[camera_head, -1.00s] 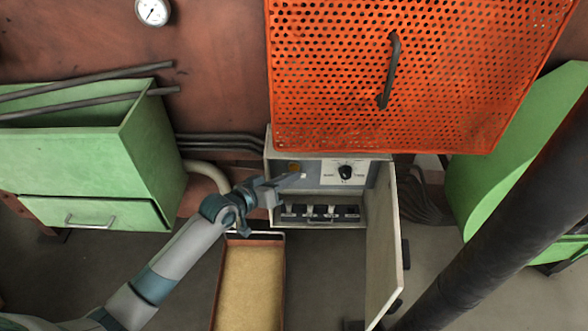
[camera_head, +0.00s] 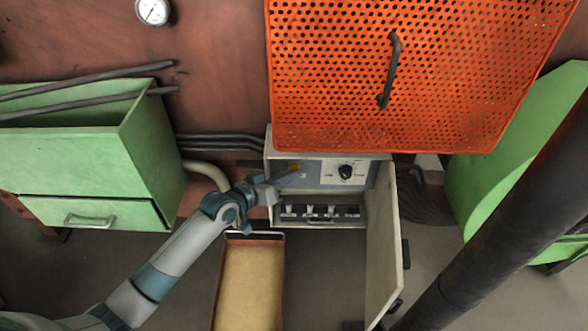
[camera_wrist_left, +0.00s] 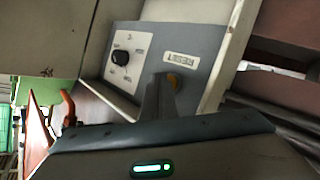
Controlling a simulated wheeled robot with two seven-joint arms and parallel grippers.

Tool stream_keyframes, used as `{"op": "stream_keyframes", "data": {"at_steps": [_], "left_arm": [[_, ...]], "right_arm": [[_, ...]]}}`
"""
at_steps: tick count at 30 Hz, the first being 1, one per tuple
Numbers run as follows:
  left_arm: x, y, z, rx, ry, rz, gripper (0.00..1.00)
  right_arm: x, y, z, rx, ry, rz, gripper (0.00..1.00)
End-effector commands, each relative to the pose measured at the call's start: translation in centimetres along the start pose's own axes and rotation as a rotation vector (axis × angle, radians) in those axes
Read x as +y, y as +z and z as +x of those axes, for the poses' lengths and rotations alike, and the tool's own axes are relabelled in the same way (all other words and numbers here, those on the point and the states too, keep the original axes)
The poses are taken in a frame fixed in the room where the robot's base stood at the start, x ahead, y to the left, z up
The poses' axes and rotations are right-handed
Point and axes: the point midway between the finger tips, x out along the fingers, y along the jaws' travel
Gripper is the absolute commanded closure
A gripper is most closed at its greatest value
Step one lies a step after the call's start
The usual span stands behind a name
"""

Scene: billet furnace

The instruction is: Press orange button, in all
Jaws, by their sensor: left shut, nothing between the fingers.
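The orange button (camera_head: 294,167) is on the grey panel at the upper left of the open control box (camera_head: 270,160). In the left wrist view the orange button (camera_wrist_left: 174,80) shows just right of the fingertip and is partly hidden by it. My left gripper (camera_head: 290,179) is shut and empty, its tip in front of the panel just below the button. In the left wrist view the shut fingers (camera_wrist_left: 160,80) point at the button; I cannot tell whether they touch it. My right gripper is not in view.
A black knob (camera_head: 345,171) is right of the button, with a row of switches (camera_head: 318,211) below. The box door (camera_head: 385,245) hangs open at right. An orange perforated cover (camera_head: 335,90) is above. A tray (camera_head: 250,285) lies below; a black pipe (camera_head: 520,215) crosses at right.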

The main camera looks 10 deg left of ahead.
Motion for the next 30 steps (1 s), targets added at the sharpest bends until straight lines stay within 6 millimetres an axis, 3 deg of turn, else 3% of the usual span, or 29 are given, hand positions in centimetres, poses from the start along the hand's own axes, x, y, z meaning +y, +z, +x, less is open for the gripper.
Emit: {"op": "stream_keyframes", "data": {"at_steps": [30], "left_arm": [[0.8,0.7,-1.1,0.001,0.0,0.001,1.0]], "right_arm": [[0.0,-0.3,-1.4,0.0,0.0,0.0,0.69]]}}
